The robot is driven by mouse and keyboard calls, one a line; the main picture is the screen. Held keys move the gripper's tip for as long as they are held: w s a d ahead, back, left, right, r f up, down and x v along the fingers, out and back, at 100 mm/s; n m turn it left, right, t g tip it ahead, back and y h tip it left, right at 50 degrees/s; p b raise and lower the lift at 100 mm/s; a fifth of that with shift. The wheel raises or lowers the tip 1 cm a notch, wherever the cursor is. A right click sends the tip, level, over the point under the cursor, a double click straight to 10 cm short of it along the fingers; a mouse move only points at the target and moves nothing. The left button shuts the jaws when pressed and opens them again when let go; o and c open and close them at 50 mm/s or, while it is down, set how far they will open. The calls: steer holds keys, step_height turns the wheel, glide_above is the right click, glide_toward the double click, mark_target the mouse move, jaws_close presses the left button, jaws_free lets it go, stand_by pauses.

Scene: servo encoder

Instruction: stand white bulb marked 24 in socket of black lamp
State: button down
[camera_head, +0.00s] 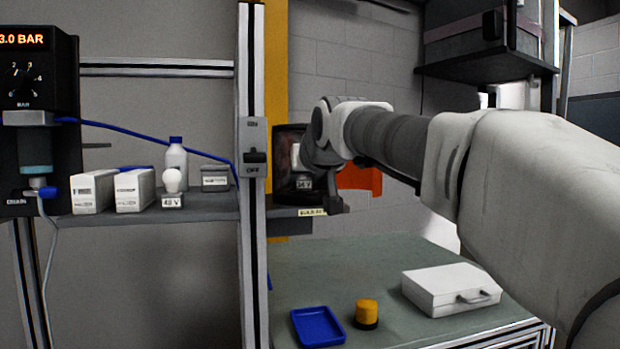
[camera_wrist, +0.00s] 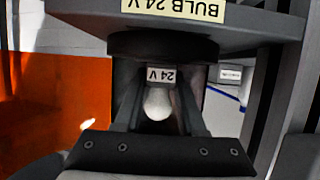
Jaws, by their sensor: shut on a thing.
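The white bulb (camera_wrist: 158,104) with the 24 V tag (camera_wrist: 167,75) is between my gripper's fingers (camera_wrist: 159,82), which are shut on it. The wrist view is upside down; the bulb is upright, its tagged base against or just above a black round piece (camera_wrist: 160,44), seemingly the black lamp's base. I cannot tell whether it is seated. In the head view the 24 V tag (camera_head: 304,183) shows before a dark upright housing (camera_head: 283,143), seemingly part of the lamp. My wrist hides much of the bulb and the socket there.
A label reading BULB 24 V (camera_head: 312,212) is on the shelf edge. A second white bulb (camera_head: 172,180), white boxes (camera_head: 134,190) and a bottle (camera_head: 177,158) stand on the left shelf. A post (camera_head: 252,90) rises beside the lamp. Below are a blue tray (camera_head: 318,327) and white case (camera_head: 450,288).

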steer(key=shift+f, duration=0.25)
steer(key=c, duration=0.5)
jaws_free()
steer(key=shift+r, duration=0.1)
steer(key=shift+r, duration=0.1)
steer(key=shift+s+r, duration=0.1)
steer(key=shift+r, duration=0.1)
steer(key=b+v, duration=0.2)
steer(key=v, duration=1)
steer(key=s+d+f+m+g+h, duration=0.1)
steer(key=s+d+f+g, duration=0.1)
steer(key=s+d+f, duration=0.2)
steer(key=s+d+f+m+g+h, duration=0.1)
steer(key=s+d+f+g, duration=0.2)
steer(key=s+f, duration=0.8)
steer(key=s+d+f+m+g+h, duration=0.1)
steer(key=s+d+f, duration=0.5)
steer(key=f, duration=1.6)
steer(key=shift+s+d+g+h, duration=0.3)
steer(key=shift+s+g+h, duration=0.1)
steer(key=shift+s+g, duration=0.35)
